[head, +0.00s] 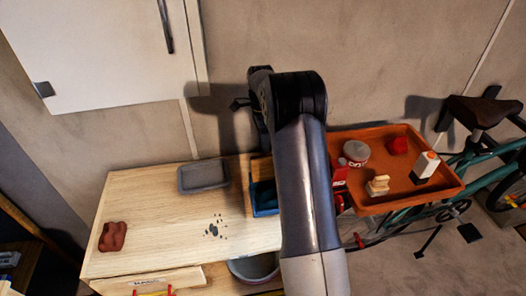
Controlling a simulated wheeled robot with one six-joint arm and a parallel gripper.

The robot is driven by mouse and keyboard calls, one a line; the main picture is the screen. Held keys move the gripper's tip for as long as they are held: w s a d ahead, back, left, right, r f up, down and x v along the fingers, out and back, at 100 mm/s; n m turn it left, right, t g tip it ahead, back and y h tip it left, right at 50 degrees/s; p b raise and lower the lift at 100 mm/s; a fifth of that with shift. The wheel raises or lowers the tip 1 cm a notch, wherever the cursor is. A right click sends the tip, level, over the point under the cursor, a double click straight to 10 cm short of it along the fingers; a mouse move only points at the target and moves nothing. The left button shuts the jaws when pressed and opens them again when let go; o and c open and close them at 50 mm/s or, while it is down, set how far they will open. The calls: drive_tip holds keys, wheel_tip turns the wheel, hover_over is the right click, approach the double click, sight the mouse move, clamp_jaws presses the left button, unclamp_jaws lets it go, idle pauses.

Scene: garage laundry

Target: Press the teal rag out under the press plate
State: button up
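My arm reaches up and away in the middle of the head view, and its links cover what lies behind them. The dark end of the arm shows at the upper left of the elbow, with a small part of my gripper (240,103) against the wall, well above the bench. Its fingers are too small and hidden to tell open from shut. A blue bin (264,208) stands at the bench's right side, partly behind my arm, with something dark teal inside that I cannot make out. I cannot clearly pick out the teal rag or the press plate.
The wooden bench (150,215) holds a grey tray (203,175), a reddish-brown lumpy object (112,237) and dark specks (213,229). An orange tray (440,191) with several items stands right, beside a bicycle (480,170). A grey basin (252,268) sits below the bench's front edge.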

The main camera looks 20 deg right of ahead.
sight(264, 155)
drive_tip(key=shift+s+f, duration=0.2)
drive_tip(key=shift+f, duration=0.95)
drive_tip(key=shift+s+f, duration=0.2)
drive_tip(key=shift+f, duration=0.9)
clamp_jaws()
